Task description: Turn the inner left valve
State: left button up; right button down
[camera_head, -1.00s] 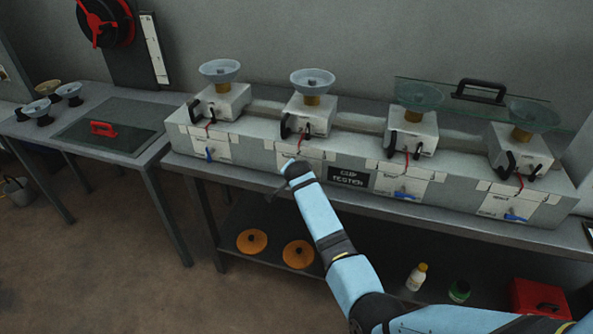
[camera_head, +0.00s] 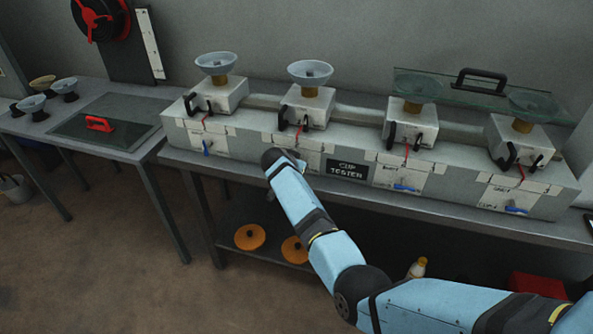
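The grey cup tester (camera_head: 347,171) stands on a table, with several bowl-topped units and blue valve handles on its front. The outer left valve (camera_head: 207,147), inner right valve (camera_head: 405,187) and outer right valve (camera_head: 515,207) show. The inner left valve is hidden behind my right arm's end, below the second unit from the left (camera_head: 308,106). My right gripper (camera_head: 277,158) is at that front panel; its fingers are hidden, so I cannot tell whether it touches the valve. My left gripper is not in view.
A glass panel with a black handle (camera_head: 482,80) covers the right two bowls. A side table at left holds small bowls (camera_head: 32,105) and a red-handled plate (camera_head: 99,124). Orange discs (camera_head: 249,236) and a bottle (camera_head: 418,267) sit on the lower shelf.

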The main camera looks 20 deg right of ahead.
dwell(0.3)
jog(key=c, duration=1.1)
grip_release()
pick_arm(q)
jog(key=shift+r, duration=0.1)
pick_arm(e)
jog(key=shift+r, duration=0.1)
